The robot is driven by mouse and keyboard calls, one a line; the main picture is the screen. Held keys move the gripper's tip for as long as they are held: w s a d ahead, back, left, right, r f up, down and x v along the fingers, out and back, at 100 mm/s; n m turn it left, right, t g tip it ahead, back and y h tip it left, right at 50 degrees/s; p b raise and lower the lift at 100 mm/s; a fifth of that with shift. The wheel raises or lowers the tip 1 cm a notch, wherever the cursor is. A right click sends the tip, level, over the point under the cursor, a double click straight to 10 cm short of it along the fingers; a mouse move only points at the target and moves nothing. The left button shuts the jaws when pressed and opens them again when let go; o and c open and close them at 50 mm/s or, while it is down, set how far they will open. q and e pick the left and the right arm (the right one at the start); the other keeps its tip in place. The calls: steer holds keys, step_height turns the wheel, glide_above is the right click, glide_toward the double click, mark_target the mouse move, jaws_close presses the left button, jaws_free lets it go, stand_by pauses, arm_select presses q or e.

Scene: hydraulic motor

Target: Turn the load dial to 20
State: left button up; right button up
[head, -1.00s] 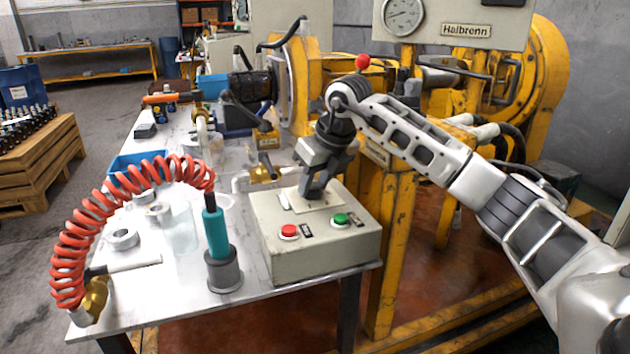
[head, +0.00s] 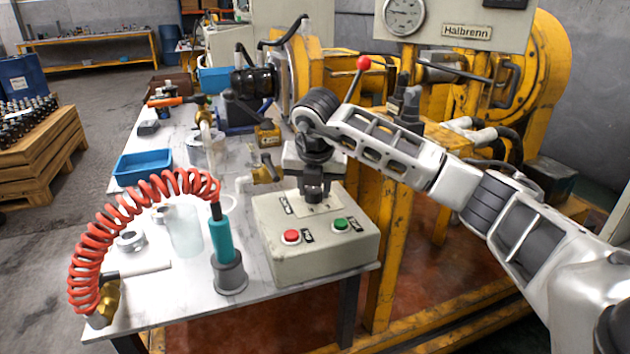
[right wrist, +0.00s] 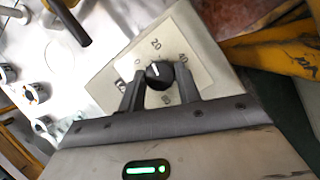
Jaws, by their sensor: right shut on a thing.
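The load dial (right wrist: 160,73) is a small black knob with a white pointer mark on a pale scale plate (right wrist: 194,50). In the right wrist view the mark points up and left, seemingly between the 0 and the 20; the exact reading is too small to tell. My right gripper (right wrist: 160,82) is shut on the dial, one finger at each side. In the head view my right gripper (head: 314,190) points down at the plate on top of the grey control box (head: 320,258), and the dial is hidden there. My left gripper is not in view.
A red button (head: 291,236) and a green button (head: 341,224) sit on the box in front of the gripper. A teal-handled tool (head: 221,240) with a red coiled hose (head: 88,240) stands left of the box. A red-knobbed lever (head: 363,63) rises behind my arm.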

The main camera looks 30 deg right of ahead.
steer(key=shift+a+r+m, duration=0.1)
steer(key=shift+m, duration=0.6)
steer(key=shift+m+g+h+p, duration=0.3)
steer(key=shift+m, duration=0.4)
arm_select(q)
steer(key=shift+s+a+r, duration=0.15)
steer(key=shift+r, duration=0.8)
arm_select(e)
steer(key=shift+m, duration=0.3)
steer(key=o, duration=1)
steer(key=shift+c, duration=0.2)
